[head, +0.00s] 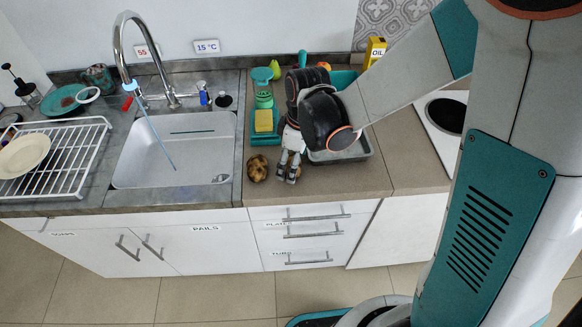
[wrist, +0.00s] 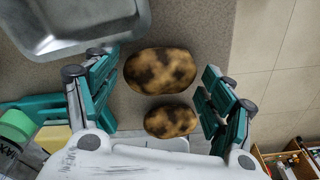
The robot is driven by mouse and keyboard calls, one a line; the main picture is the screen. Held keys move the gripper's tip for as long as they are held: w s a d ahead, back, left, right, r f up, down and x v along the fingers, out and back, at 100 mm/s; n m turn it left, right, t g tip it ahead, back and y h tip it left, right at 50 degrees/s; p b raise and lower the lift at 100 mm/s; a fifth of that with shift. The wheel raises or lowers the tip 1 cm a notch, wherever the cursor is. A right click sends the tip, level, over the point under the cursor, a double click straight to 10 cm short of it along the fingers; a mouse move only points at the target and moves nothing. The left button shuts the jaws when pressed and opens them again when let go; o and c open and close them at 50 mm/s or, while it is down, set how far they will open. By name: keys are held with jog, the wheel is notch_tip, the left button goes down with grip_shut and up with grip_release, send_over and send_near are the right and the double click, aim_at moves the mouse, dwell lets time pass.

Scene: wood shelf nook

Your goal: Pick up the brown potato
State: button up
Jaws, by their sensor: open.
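A brown, dark-blotched potato (head: 258,168) lies on the countertop just right of the sink, near the front edge. My gripper (head: 287,177) points down just to its right, with its fingers apart and nothing held. The wrist view shows two brown, dark-blotched potatoes: a larger one (wrist: 160,70) lying between the spread fingers (wrist: 158,75), and a smaller one (wrist: 170,121) below it, closer to the palm in the picture. Only one potato shows in the head view; the other seems hidden behind my gripper. I cannot tell whether the fingers touch either potato.
A grey tray (head: 340,155) stands right of my gripper and also shows in the wrist view (wrist: 85,28). A teal caddy (head: 265,139) with a yellow sponge (head: 264,121) stands behind the potato. The sink (head: 175,165) is to the left. The counter's front edge is close.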

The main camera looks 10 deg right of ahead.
jog(key=shift+a+f, duration=0.1)
jog(key=shift+f, duration=0.65)
jog(key=shift+r, duration=0.1)
jog(key=shift+c, duration=0.2)
jog(key=c, duration=0.8)
